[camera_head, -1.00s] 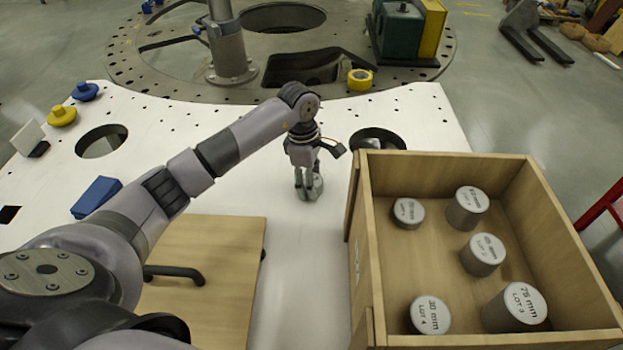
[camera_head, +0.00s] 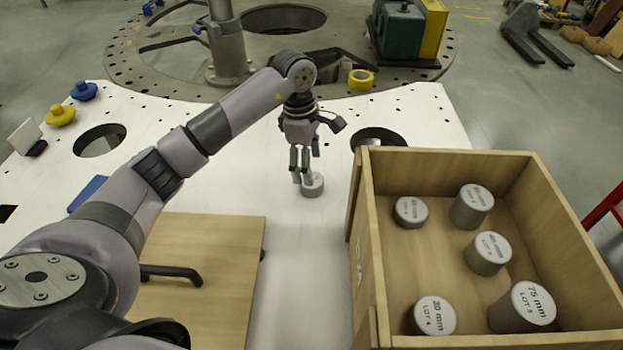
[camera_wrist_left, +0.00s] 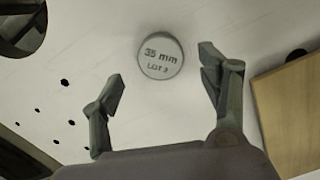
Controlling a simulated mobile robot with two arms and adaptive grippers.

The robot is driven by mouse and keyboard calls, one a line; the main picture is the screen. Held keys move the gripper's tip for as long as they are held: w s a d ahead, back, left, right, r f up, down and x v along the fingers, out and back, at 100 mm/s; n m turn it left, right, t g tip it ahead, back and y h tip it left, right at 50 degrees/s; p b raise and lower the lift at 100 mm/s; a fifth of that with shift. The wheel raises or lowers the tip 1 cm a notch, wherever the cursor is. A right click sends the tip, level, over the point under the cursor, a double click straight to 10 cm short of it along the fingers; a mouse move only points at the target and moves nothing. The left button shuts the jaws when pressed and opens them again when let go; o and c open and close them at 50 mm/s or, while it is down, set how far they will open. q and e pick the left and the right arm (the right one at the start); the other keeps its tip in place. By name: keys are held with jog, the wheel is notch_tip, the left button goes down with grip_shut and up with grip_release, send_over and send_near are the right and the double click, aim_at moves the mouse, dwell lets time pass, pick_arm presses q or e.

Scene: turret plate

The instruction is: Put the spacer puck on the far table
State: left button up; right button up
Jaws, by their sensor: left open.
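The spacer puck (camera_head: 312,185) is a short grey cylinder that stands upright on the white plate, left of the wooden crate. In the left wrist view its top (camera_wrist_left: 160,56) reads "35 mm LOT 3". My left gripper (camera_head: 303,178) is just above and slightly left of the puck. In the left wrist view its two fingers (camera_wrist_left: 162,88) are spread, with nothing between them, and the puck lies beyond the fingertips. The white plate (camera_head: 290,250) is the table surface under the puck. My right gripper is in neither view.
An open wooden crate (camera_head: 455,155) with several grey cylinders stands at the right. A wooden board (camera_head: 215,240) with a black handle lies at the left front. A round hole (camera_head: 100,140) and blue and yellow knobs are at the left. A perforated disc (camera_head: 170,70) lies behind.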

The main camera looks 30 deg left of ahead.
pick_arm(q)
notch_tip(320, 180, up, 6)
jog(key=b, duration=0.1)
jog(key=shift+a+r, duration=0.25)
jog(key=shift+a, duration=0.1)
jog(key=shift+s+f, duration=0.1)
